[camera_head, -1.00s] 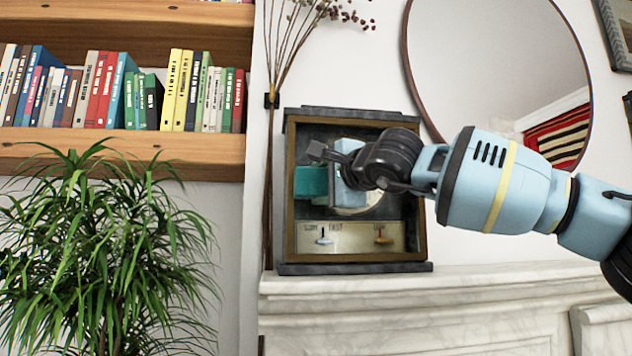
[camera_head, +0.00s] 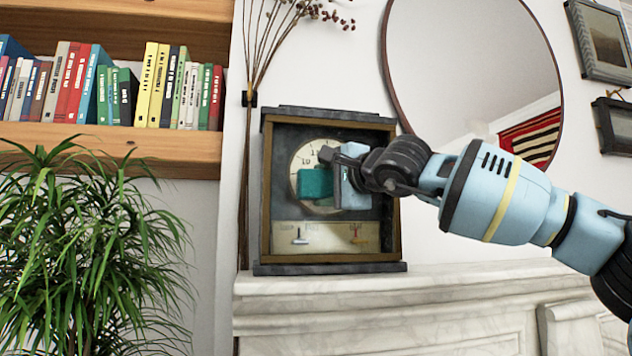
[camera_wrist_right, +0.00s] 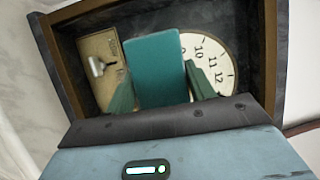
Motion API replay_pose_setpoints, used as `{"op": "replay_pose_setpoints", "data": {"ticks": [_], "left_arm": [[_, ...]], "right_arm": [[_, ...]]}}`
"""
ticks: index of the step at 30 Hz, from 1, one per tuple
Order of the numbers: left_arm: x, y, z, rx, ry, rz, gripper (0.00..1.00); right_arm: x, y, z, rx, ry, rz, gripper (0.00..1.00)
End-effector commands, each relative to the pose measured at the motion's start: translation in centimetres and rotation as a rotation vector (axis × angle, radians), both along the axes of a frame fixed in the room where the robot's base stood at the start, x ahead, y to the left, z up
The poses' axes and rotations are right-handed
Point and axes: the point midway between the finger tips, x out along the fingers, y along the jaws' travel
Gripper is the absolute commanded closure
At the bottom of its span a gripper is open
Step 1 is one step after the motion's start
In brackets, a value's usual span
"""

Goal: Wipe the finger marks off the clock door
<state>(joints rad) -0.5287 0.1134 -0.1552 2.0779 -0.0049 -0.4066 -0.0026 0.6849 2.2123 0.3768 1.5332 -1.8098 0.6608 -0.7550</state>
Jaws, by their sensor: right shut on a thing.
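The clock (camera_head: 330,268) stands upright on the mantel. Its door (camera_head: 265,200) has a brown wooden frame and looks closed. Behind it show a round cream dial (camera_head: 305,158) and a lower plate with small levers (camera_head: 300,238). My right gripper (camera_head: 331,182) is shut on a teal block-like wiping pad (camera_head: 314,184), in front of the dial's lower part. The pad also shows in the right wrist view (camera_wrist_right: 160,70), between the fingers, beside the dial numerals. I cannot tell whether it touches the door. I cannot make out separate finger marks. My left gripper is out of view.
The marble mantel (camera_head: 450,285) runs under the clock. A round mirror (camera_head: 470,70) hangs at the right, behind my right arm. Dry stems (camera_head: 262,60) stand close to the clock's left side. A leafy plant (camera_head: 90,250) and bookshelves (camera_head: 110,140) are at the left.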

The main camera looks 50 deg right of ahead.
Motion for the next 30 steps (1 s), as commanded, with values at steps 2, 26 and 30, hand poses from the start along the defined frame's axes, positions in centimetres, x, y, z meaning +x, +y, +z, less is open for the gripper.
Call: {"op": "replay_pose_setpoints", "data": {"ticks": [2, 26, 30], "left_arm": [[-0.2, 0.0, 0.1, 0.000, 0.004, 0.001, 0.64], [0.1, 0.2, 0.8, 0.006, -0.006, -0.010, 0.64], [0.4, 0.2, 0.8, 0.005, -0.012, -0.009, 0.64]], "right_arm": [[-0.2, -0.5, 0.0, 0.000, 0.001, -0.006, 0.64], [-2.5, -3.0, -0.1, -0.001, 0.003, -0.006, 0.64], [-2.7, -3.1, 0.0, 0.000, 0.001, -0.006, 0.64]]}}
